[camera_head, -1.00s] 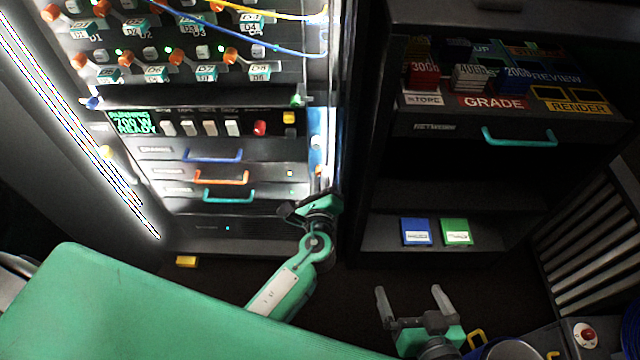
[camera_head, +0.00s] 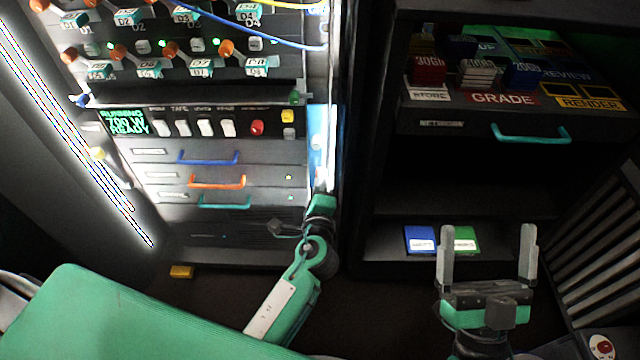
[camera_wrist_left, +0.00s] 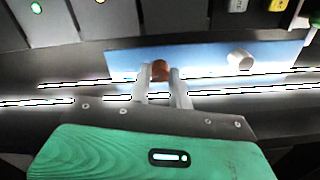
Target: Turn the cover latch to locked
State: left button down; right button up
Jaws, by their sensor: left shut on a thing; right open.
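In the left wrist view, a brown rounded knob (camera_wrist_left: 160,69) sits on a blue plate (camera_wrist_left: 205,55), between the two fingers of my left gripper (camera_wrist_left: 162,75). The gripper is shut on it. I cannot tell for certain that this knob is the cover latch, and no lock marking can be read. In the head view, the blue plate (camera_head: 314,125) is a narrow strip on the rack's right edge. My left gripper (camera_head: 322,188) is at its lower end, its fingers mostly hidden. My right gripper (camera_head: 488,250) is open and empty in front of the right cabinet.
A white knob (camera_wrist_left: 240,60) projects from the plate beside the gripper. Drawers with blue (camera_head: 208,160), orange (camera_head: 216,184) and teal (camera_head: 224,205) handles lie left of my left gripper. Blue (camera_head: 420,240) and green (camera_head: 465,240) boxes are on the low shelf behind my right gripper.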

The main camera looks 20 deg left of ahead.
dwell(0.4)
pick_arm(q)
jog(key=c, duration=1.3)
grip_release()
jog(key=shift+v, duration=6.9)
